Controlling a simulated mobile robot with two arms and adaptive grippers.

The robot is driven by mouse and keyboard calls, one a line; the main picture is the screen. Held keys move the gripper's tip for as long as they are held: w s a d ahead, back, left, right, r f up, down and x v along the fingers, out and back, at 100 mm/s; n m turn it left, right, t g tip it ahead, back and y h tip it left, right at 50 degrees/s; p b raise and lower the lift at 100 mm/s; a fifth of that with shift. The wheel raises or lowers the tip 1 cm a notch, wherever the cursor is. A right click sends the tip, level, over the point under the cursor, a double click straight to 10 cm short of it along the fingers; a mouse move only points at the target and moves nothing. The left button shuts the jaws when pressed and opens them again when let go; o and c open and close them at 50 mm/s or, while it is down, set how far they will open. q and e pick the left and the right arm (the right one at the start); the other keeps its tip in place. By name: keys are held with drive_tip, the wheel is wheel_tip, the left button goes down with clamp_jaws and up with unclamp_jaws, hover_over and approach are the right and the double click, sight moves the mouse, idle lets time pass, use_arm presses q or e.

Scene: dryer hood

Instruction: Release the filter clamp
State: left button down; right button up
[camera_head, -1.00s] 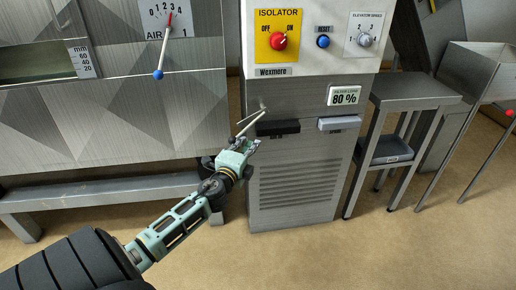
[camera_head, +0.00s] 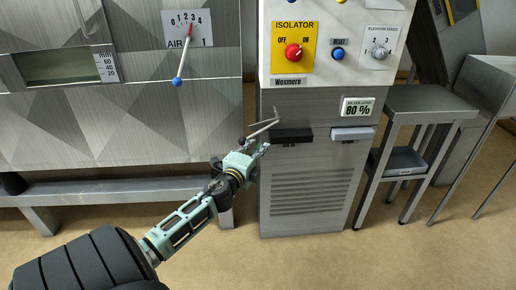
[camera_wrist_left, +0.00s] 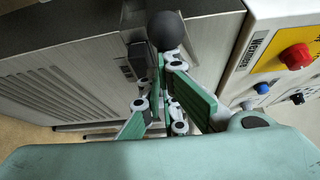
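A thin metal lever (camera_head: 264,129) sticks out to the left from the upper front of the grey cabinet, beside a black handle (camera_head: 291,136). I take this lever to be the filter clamp; no label on it can be read. My left gripper (camera_head: 254,146) is just below the lever's outer end. In the left wrist view a dark ball knob (camera_wrist_left: 168,31) stands just past my left fingers (camera_wrist_left: 160,85). My right gripper is not in view.
A light grey handle (camera_head: 352,133) sits right of the black one, below the 80 % display (camera_head: 358,107). The isolator switch (camera_head: 293,52) is above. A blue-tipped air lever (camera_head: 178,81) hangs at left. A metal stand (camera_head: 430,101) is at right.

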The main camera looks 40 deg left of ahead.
use_arm(q)
drive_tip(key=shift+s+a+f, duration=0.15)
drive_tip(key=shift+s+a, duration=0.1)
drive_tip(key=v, duration=1.1)
drive_tip(key=shift+s+d+r, duration=0.2)
drive_tip(key=shift+d, duration=0.25)
